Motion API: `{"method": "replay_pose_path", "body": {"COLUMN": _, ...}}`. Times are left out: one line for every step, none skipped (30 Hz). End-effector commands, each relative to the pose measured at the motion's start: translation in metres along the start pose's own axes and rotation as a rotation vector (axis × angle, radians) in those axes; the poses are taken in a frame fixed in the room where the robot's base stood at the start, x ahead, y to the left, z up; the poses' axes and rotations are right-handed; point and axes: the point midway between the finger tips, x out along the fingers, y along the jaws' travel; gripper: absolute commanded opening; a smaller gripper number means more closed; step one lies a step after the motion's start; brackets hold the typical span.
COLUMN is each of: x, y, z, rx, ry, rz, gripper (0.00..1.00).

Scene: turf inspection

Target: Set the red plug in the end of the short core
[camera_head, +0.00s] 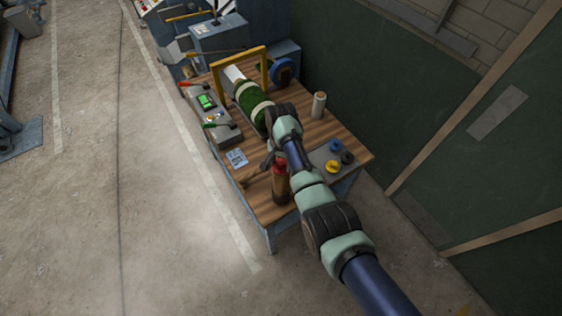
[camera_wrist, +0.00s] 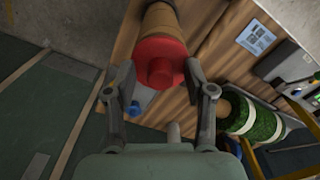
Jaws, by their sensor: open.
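The short core (camera_head: 281,187) is a brown cylinder standing upright near the table's front corner; its side also shows in the wrist view (camera_wrist: 160,22). The red plug (camera_wrist: 160,62) is at the core's upper end, with its round knob facing my wrist camera; in the head view it is a small red patch (camera_head: 279,164). How deep it sits in the core cannot be told. My gripper (camera_wrist: 160,78) is open, with one finger on each side of the plug and visible gaps between. In the head view my gripper (camera_head: 272,150) is just above the plug, partly hidden by my arm.
A grey plate (camera_head: 318,155) holds blue, black and yellow plugs to the right. A pale roll (camera_head: 319,105) stands behind it. A green turf roll (camera_head: 250,102) lies by a yellow frame (camera_head: 264,68). A control box (camera_head: 222,130) and a printed card (camera_head: 237,157) are left.

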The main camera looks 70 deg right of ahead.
Motion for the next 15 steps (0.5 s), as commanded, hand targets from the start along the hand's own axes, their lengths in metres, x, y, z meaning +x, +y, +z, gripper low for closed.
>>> {"method": "replay_pose_path", "body": {"x": -0.002, "y": 0.0, "z": 0.0, "rx": 0.0, "ry": 0.0, "rz": 0.0, "gripper": 0.54}}
{"method": "replay_pose_path", "body": {"x": -0.003, "y": 0.0, "z": 0.0, "rx": 0.0, "ry": 0.0, "rz": 0.0, "gripper": 0.54}}
{"method": "replay_pose_path", "body": {"x": -0.007, "y": 0.0, "z": 0.0, "rx": 0.0, "ry": 0.001, "rz": -0.001, "gripper": 0.54}}
{"method": "replay_pose_path", "body": {"x": -0.012, "y": -0.001, "z": -0.001, "rx": 0.0, "ry": 0.002, "rz": -0.002, "gripper": 0.54}}
{"method": "replay_pose_path", "body": {"x": -0.017, "y": -0.001, "z": -0.001, "rx": 0.0, "ry": 0.002, "rz": -0.002, "gripper": 0.54}}
{"method": "replay_pose_path", "body": {"x": -0.026, "y": -0.001, "z": -0.001, "rx": 0.0, "ry": 0.004, "rz": -0.004, "gripper": 0.54}}
{"method": "replay_pose_path", "body": {"x": -0.033, "y": -0.001, "z": -0.001, "rx": 0.0, "ry": 0.004, "rz": -0.004, "gripper": 0.54}}
{"method": "replay_pose_path", "body": {"x": -0.041, "y": -0.001, "z": -0.001, "rx": 0.0, "ry": 0.003, "rz": -0.004, "gripper": 0.54}}
{"method": "replay_pose_path", "body": {"x": -0.052, "y": -0.001, "z": -0.001, "rx": 0.0, "ry": 0.004, "rz": -0.004, "gripper": 0.54}}
{"method": "replay_pose_path", "body": {"x": -0.059, "y": -0.001, "z": -0.001, "rx": 0.0, "ry": 0.004, "rz": -0.004, "gripper": 0.54}}
{"method": "replay_pose_path", "body": {"x": -0.067, "y": -0.001, "z": -0.001, "rx": 0.0, "ry": 0.004, "rz": -0.004, "gripper": 0.54}}
{"method": "replay_pose_path", "body": {"x": -0.077, "y": -0.001, "z": -0.001, "rx": 0.0, "ry": 0.003, "rz": -0.003, "gripper": 0.54}}
{"method": "replay_pose_path", "body": {"x": -0.084, "y": -0.001, "z": -0.001, "rx": 0.0, "ry": 0.004, "rz": -0.004, "gripper": 0.54}}
{"method": "replay_pose_path", "body": {"x": -0.09, "y": -0.001, "z": -0.001, "rx": 0.0, "ry": 0.003, "rz": -0.003, "gripper": 0.54}}
{"method": "replay_pose_path", "body": {"x": -0.098, "y": 0.0, "z": 0.0, "rx": 0.0, "ry": 0.002, "rz": -0.002, "gripper": 0.54}}
